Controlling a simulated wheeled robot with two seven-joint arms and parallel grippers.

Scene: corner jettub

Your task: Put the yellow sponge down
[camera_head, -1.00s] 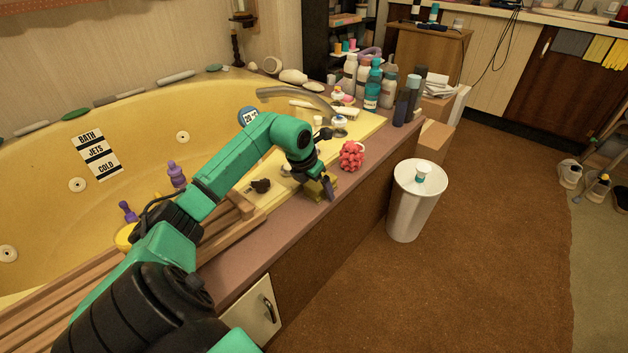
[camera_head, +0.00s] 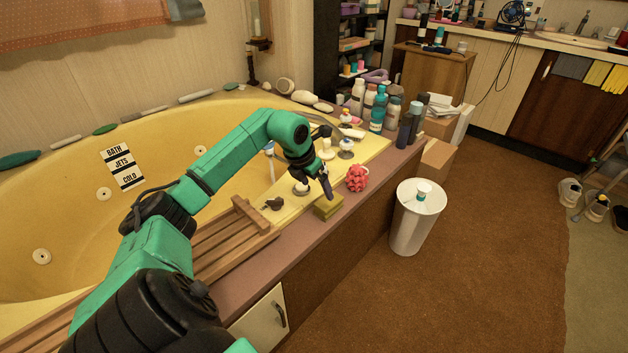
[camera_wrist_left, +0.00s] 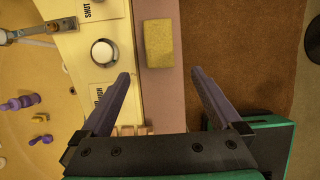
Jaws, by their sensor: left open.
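The yellow sponge (camera_head: 328,207) lies on the pinkish ledge along the tub's front edge, just left of the red knobbly ball. In the left wrist view the sponge (camera_wrist_left: 158,43) lies flat on the ledge, beyond the fingertips and between their lines. My left gripper (camera_head: 326,188) is above the sponge, with its fingers pointing down. Its two purple-grey fingers are spread wide with nothing between them in the left wrist view (camera_wrist_left: 160,75). My right gripper is in neither view.
A red knobbly ball (camera_head: 357,178) sits close to the sponge. Bottles (camera_head: 378,108) crowd the ledge's far end. A wooden rack (camera_head: 235,240) spans the tub at the near side. A white bin (camera_head: 416,218) stands on the brown carpet. The ledge nearer me is clear.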

